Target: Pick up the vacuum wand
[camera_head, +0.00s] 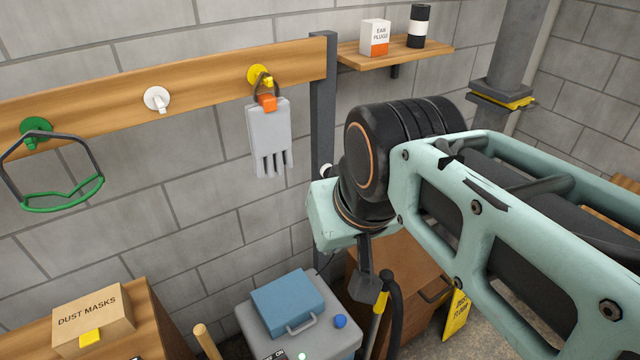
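My arm reaches in from the right, and its wrist covers the middle of the view. My gripper (368,288) is a dark shape pointing down below the wrist; its fingers are small and partly hidden, so I cannot tell whether they are open or shut. Just below it is a yellow and black upright piece (379,318) beside a curved black tube (394,300). This may be the vacuum wand, but its lower part is cut off by the frame. I cannot tell whether the gripper touches it.
A wooden handle (207,342) rises at the bottom.

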